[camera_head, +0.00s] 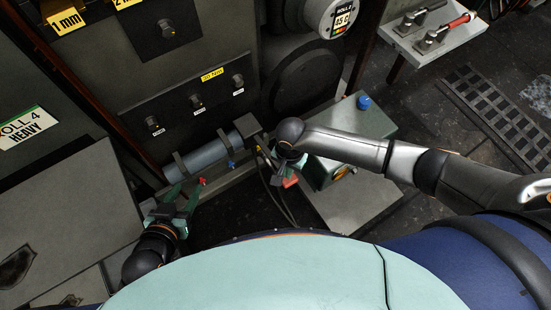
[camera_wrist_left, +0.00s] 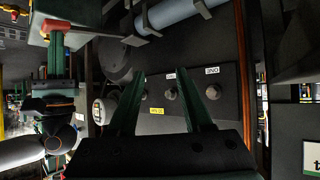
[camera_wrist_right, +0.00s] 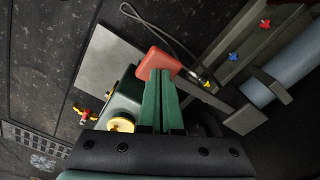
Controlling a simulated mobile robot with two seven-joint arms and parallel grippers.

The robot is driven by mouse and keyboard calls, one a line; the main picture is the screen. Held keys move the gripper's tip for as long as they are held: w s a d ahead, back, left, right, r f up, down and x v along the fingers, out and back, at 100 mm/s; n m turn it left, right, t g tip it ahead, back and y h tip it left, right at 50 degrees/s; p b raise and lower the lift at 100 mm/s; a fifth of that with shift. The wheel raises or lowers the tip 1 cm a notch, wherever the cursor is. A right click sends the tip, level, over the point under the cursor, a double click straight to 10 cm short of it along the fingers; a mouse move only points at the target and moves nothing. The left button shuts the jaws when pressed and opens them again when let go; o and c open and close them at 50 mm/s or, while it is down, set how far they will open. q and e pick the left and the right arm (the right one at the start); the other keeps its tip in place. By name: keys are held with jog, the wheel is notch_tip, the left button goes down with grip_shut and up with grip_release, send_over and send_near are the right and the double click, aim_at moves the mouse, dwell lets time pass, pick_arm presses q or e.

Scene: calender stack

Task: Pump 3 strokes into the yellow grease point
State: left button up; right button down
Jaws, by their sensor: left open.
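The yellow grease point (camera_head: 258,149) sits on a low rail beside a blue one (camera_head: 232,165) and a red one (camera_head: 202,181). In the right wrist view a dark hose (camera_wrist_right: 165,35) runs to the yellow point (camera_wrist_right: 207,84); whether it is coupled is too small to tell. My right gripper (camera_head: 288,168) has its fingers close together on the red pump handle (camera_wrist_right: 158,62), which also shows in the head view (camera_head: 291,182). The green pump body (camera_wrist_right: 127,93) is partly hidden behind the fingers. My left gripper (camera_head: 183,196) is open and empty near the red point.
A blue-grey cylinder (camera_head: 204,155) lies behind the rail. A panel with several knobs (camera_head: 196,100) stands above it. A green unit with a blue cap (camera_head: 364,102) is right of my right gripper. A grey shelf (camera_head: 435,35) holds levers at upper right.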

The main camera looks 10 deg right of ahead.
jog(key=shift+f, duration=0.65)
jog(key=shift+f+b, duration=0.75)
jog(key=shift+f, duration=0.15)
jog(key=shift+f+b, duration=0.5)
jog(key=shift+f, duration=0.5)
pick_arm(q)
jog(key=w+r+m+t+h, duration=0.1)
jog(key=w+r+t, duration=0.1)
jog(key=r, duration=0.6)
jog(key=w+r+m+t+h, duration=0.1)
jog(key=w+r+t, duration=0.2)
jog(key=r+t, duration=0.2)
notch_tip(320, 180, up, 4)
jog(key=shift+w+d+f, duration=0.1)
jog(key=shift+w+d, duration=0.1)
pick_arm(e)
jog(key=shift+d+f, duration=0.1)
jog(key=shift+f, duration=0.35)
